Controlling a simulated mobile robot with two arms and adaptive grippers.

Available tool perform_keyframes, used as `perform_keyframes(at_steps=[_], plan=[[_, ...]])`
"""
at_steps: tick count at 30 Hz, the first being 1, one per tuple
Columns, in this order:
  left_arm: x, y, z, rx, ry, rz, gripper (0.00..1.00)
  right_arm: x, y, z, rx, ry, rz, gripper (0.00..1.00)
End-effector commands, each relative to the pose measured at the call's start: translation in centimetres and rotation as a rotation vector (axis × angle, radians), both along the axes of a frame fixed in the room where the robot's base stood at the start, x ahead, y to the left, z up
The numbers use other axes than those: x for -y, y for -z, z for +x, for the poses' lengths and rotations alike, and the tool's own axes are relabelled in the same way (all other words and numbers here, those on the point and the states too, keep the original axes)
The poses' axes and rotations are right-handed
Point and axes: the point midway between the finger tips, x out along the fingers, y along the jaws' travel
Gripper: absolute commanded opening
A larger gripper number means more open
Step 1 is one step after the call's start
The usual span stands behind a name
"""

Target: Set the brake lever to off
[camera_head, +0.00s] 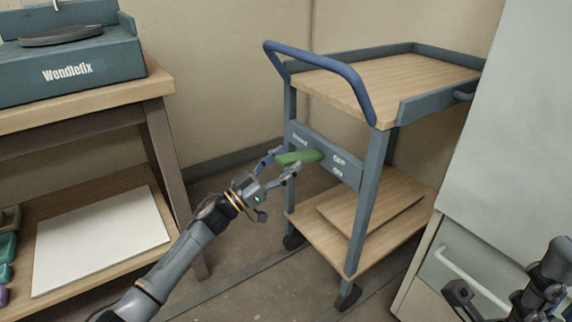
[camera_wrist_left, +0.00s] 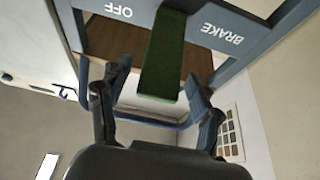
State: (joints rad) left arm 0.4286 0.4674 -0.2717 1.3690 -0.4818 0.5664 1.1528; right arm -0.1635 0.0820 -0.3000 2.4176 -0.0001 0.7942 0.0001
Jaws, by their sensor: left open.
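The green brake lever (camera_head: 299,157) sticks out from a blue-grey plate (camera_head: 347,172) on the side of the cart. In the head view its free end points left, toward my left gripper (camera_head: 284,163). That gripper is open, with its fingers on either side of the lever's end. In the left wrist view the lever (camera_wrist_left: 163,55) lies between the spread fingertips (camera_wrist_left: 159,72), with gaps on both sides. That view shows OFF and BRAKE upside down on the plate (camera_wrist_left: 190,20). Part of my right arm shows at bottom right; its gripper (camera_head: 460,294) is dark and unclear.
The cart has a blue push handle (camera_head: 325,67), a wooden top (camera_head: 395,82) and a lower shelf (camera_head: 340,236). A wooden bench (camera_head: 85,104) stands left, with a white board (camera_head: 100,240) below. A pale cabinet (camera_head: 515,130) stands close on the right.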

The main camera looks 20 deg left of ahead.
Motion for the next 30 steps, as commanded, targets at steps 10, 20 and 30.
perform_keyframes(at_steps=[10,20,30], plan=[[0.33,-0.23,0.44,-0.001,0.0,0.001,0.64,-0.04,-0.16,0.04,0.006,0.001,-0.001,0.4],[0.31,-0.21,0.41,-0.001,0.0,0.001,0.03,-0.04,-0.16,0.04,0.007,-0.001,-0.001,0.4],[0.28,-0.34,0.41,-0.004,0.0,0.003,0.0,0.0,-0.44,-0.07,0.01,-0.001,0.001,0.4]])
